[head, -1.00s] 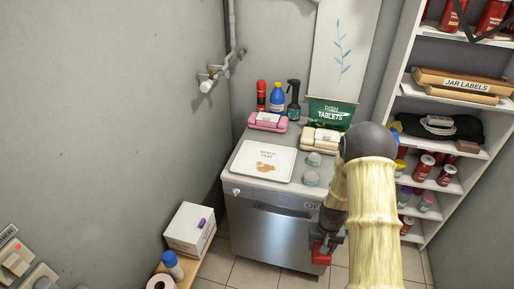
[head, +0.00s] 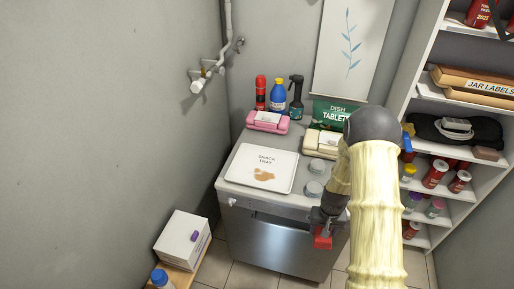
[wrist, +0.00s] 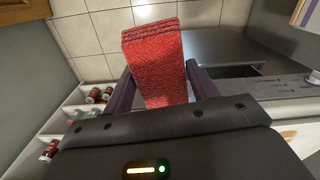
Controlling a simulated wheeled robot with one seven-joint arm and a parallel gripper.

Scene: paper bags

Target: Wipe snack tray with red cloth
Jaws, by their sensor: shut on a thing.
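The snack tray (head: 247,178) is a white tray with lettering, lying on top of the dishwasher. A brown stain (head: 264,174) shows on its surface. My gripper (head: 322,228) is in front of the dishwasher's right side, below the top and to the right of the tray. It is shut on the folded red cloth (head: 323,239), which also shows between the fingers in the wrist view (wrist: 155,62). The cloth is apart from the tray. My forearm hides part of the right side of the dishwasher.
Two grey round knobs or lids (head: 314,188) sit on the dishwasher (head: 284,245) top right of the tray. Behind are a pink pack (head: 268,122), a cream pack (head: 322,143), bottles (head: 278,96) and a green tablets bag (head: 333,112). Shelves (head: 455,150) stand right.

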